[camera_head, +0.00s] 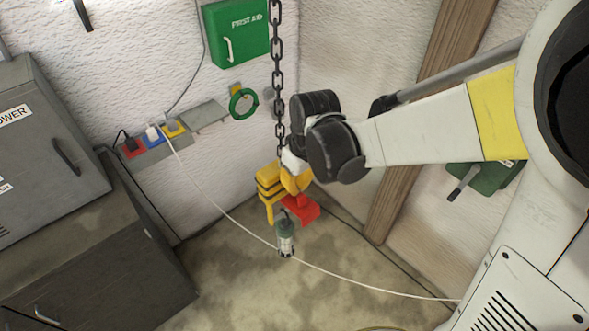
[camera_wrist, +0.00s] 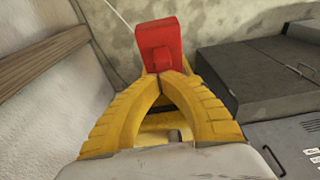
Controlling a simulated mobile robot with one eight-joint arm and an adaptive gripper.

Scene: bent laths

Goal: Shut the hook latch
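My gripper (camera_wrist: 166,79) has yellow fingers, and their tips come together in the wrist view. A red block (camera_wrist: 157,40) is right at the fingertips; I cannot tell whether any part of it is pinched between them. In the head view my gripper (camera_head: 298,188) is beside the lower end of a dark chain (camera_head: 277,70), and the red block (camera_head: 302,211) shows just below the fingers. A small lantern (camera_head: 286,237) with a green top hangs under it. My gripper and wrist hide where the chain ends, and I cannot make out the hook or its latch clearly.
Grey cabinets (camera_head: 85,235) stand at the left, with a socket strip (camera_head: 150,146) on the wall beside them. A first aid box (camera_head: 236,30) hangs behind the chain. A wooden post (camera_head: 400,190) is at the right.

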